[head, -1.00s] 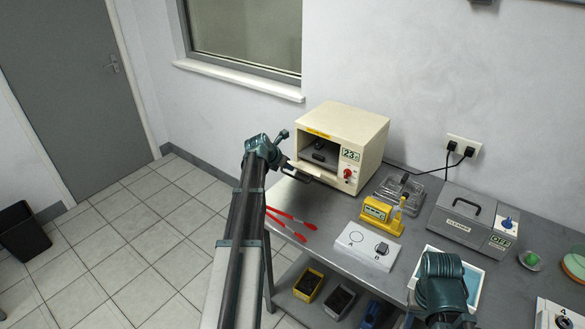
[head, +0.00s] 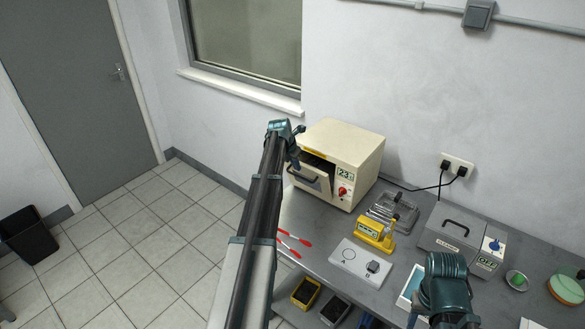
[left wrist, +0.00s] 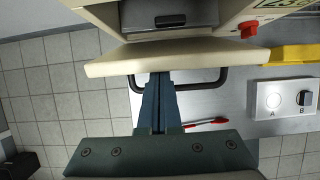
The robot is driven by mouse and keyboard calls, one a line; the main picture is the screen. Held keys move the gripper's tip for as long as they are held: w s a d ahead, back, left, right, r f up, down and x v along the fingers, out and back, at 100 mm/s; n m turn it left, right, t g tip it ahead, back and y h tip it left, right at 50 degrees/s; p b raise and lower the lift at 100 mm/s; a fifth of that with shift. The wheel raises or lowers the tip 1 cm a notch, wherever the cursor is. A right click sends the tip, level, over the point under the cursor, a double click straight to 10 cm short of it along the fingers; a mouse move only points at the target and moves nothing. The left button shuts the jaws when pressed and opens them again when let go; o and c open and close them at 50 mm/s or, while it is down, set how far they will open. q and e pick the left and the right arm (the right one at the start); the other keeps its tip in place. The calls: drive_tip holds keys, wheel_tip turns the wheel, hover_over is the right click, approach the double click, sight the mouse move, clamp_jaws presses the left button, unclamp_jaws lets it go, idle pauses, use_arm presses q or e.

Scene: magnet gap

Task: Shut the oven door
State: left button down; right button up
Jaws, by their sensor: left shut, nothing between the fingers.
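The cream oven (head: 345,155) stands at the far left end of the grey bench, with a red knob and a display reading 23. Its door (head: 314,180) is partly open, hinged low and tilted up, with a dark gap above it. The door (left wrist: 175,57) also shows in the left wrist view, its dark bar handle (left wrist: 222,80) on the outer face. My left gripper (left wrist: 158,82) is shut and empty, its fingers at the door's outer side within the handle's span; contact is unclear. A dark grey item (left wrist: 170,20) sits inside the oven. My right arm's end shows at the lower right; its fingers are hidden.
Red-handled tools (head: 293,243) lie near the bench's left edge.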

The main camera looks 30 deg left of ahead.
sight(307, 149)
use_arm(q)
drive_tip(key=w, duration=0.1)
drive_tip(key=w+r, duration=0.1)
drive_tip(key=w, duration=0.1)
drive_tip(key=w+p, duration=0.1)
drive_tip(key=w, duration=0.1)
drive_tip(key=shift+w+d+r, duration=0.15)
drive_tip(key=shift+w+r, duration=0.05)
drive_tip(key=shift+r, duration=0.1)
drive_tip(key=shift+w+r, duration=0.25)
drive_tip(key=shift+w, duration=0.55)
drive_tip(key=shift+w+d+r, duration=0.1)
drive_tip(key=shift+w, duration=0.1)
drive_tip(key=shift+r+p, duration=0.1)
drive_tip(key=shift+p, duration=0.25)
drive_tip(key=shift+s+r+p, duration=0.15)
drive_tip(key=shift+r+p, duration=0.35)
drive_tip(key=shift+p, duration=0.1)
drive_tip(key=p+v, duration=0.3)
drive_tip(key=shift+d, duration=0.2)
drive_tip(key=s+p+v, duration=0.1)
drive_tip(key=p+v, duration=0.7)
drive_tip(key=v, duration=0.2)
drive_tip(key=shift+s+a+f, duration=0.35)
drive_tip(key=shift+f, duration=0.05)
